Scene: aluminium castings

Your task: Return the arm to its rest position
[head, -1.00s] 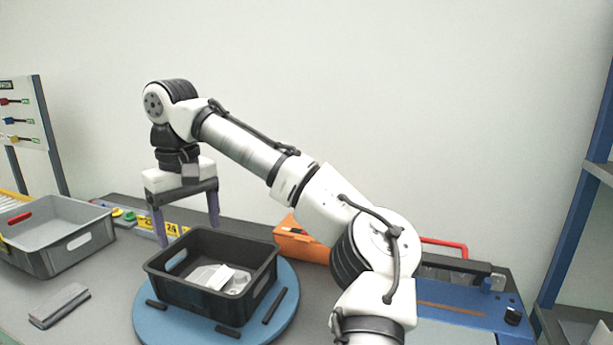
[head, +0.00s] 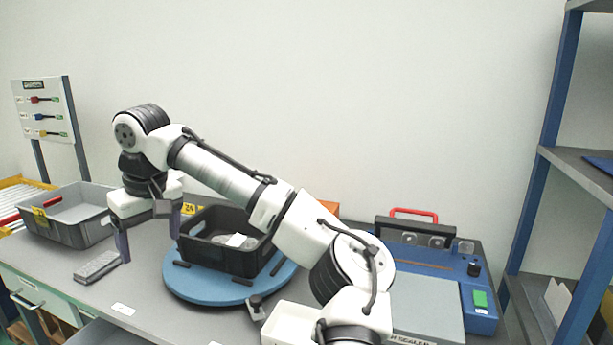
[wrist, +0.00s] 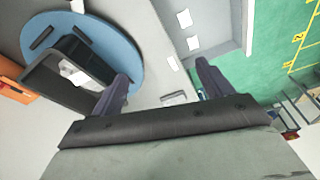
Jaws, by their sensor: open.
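My gripper (head: 148,236) hangs at the end of my raised, bent arm, fingers pointing down, left of the black bin (head: 217,256). Its two dark purple fingers are wide apart with nothing between them; the wrist view also shows my gripper (wrist: 162,74) empty. The black bin stands on a round blue turntable (head: 203,289) and holds pale grey castings (head: 236,240). In the wrist view the black bin (wrist: 48,78) lies to the left of the fingers, apart from them.
A grey bin (head: 68,232) stands at the table's left, and a grey ribbed block (head: 97,266) lies below the gripper. A blue sealer machine (head: 482,312) is at the right, beside blue-framed shelving (head: 529,215). The wall above the arm is clear.

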